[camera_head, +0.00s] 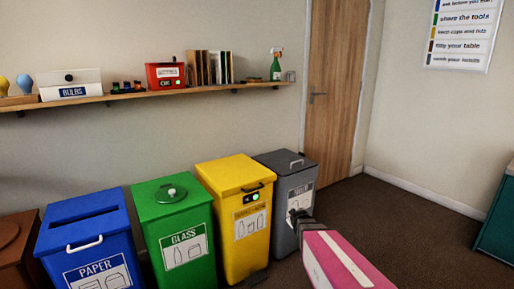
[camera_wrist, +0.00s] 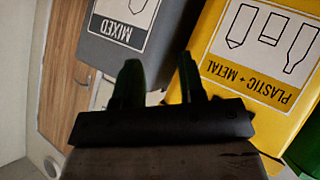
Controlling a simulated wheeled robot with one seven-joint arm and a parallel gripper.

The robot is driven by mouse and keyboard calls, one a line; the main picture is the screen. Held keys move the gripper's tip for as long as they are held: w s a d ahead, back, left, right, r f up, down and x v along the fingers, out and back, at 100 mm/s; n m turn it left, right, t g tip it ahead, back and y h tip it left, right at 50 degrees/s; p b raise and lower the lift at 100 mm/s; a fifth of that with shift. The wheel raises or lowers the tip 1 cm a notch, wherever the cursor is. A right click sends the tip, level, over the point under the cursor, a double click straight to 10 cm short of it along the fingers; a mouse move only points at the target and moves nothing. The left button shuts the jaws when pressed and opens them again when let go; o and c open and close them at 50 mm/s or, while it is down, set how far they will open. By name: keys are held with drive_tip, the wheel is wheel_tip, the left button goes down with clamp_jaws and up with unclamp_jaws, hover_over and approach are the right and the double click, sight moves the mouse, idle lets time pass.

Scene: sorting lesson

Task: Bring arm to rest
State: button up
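My arm, with a pink link, reaches up from the bottom right in the head view. My gripper (camera_head: 296,215) is at its far end, in front of the grey bin (camera_head: 279,165). In the wrist view my gripper (camera_wrist: 158,64) shows two dark fingers standing apart with nothing between them. Beyond them are the grey bin marked MIXED (camera_wrist: 103,48) and the yellow bin marked PLASTIC + METAL (camera_wrist: 205,30). I cannot tell how far the fingertips are from the bins, but nothing is held.
A blue paper bin (camera_head: 75,218), a green glass bin (camera_head: 150,205) and a brown bin (camera_head: 14,262) stand left of the yellow one. A wall shelf (camera_head: 140,95) holds several items. A wooden door (camera_head: 333,80) is behind. Carpet at the right (camera_head: 400,215) is clear.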

drive_tip(key=s+r+m+g, duration=0.1)
drive_tip(key=s+m+g, duration=0.5)
drive_tip(key=s, duration=1.7)
drive_tip(key=g, duration=0.4)
drive_tip(key=shift+s+m+g+y, duration=0.25)
drive_tip(key=shift+m+g+y, duration=0.05)
drive_tip(key=shift+m+g, duration=0.1)
drive_tip(key=shift+d, duration=0.1)
